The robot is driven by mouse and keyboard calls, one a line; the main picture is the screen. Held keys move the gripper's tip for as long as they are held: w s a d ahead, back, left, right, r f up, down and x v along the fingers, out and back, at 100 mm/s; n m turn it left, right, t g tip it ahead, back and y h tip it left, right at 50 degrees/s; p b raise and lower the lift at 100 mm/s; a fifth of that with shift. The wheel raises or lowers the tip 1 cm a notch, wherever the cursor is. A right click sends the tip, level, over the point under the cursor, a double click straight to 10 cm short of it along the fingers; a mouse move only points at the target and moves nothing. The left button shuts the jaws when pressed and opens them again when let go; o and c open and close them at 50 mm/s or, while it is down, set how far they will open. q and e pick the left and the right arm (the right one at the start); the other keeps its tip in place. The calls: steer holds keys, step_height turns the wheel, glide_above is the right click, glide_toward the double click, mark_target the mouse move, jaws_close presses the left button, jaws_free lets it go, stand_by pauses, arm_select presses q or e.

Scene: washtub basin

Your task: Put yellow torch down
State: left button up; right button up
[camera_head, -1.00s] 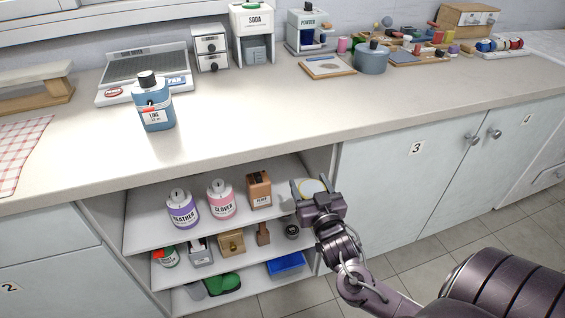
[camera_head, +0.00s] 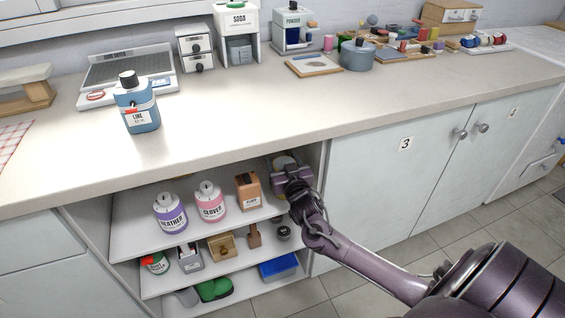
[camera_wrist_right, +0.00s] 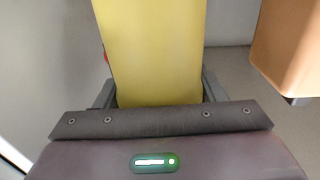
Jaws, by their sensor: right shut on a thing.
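My right gripper (camera_head: 287,172) reaches into the open cabinet, at the right end of its upper shelf (camera_head: 150,232). It is shut on the yellow torch (camera_wrist_right: 152,50), whose broad yellow side fills the middle of the right wrist view between the fingers. In the head view the torch is mostly hidden by the gripper. I cannot tell whether the torch touches the shelf. My left gripper is not in view.
On the upper shelf stand a brown box (camera_head: 247,192), a pink-labelled bottle (camera_head: 211,205) and a purple-labelled bottle (camera_head: 170,213). The brown box also shows at the right of the wrist view (camera_wrist_right: 290,45). The cabinet side wall (camera_head: 318,200) is close right of my gripper.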

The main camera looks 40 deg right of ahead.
stand_by(0.3)
steer(key=o, duration=1.7)
steer(key=shift+c, duration=0.2)
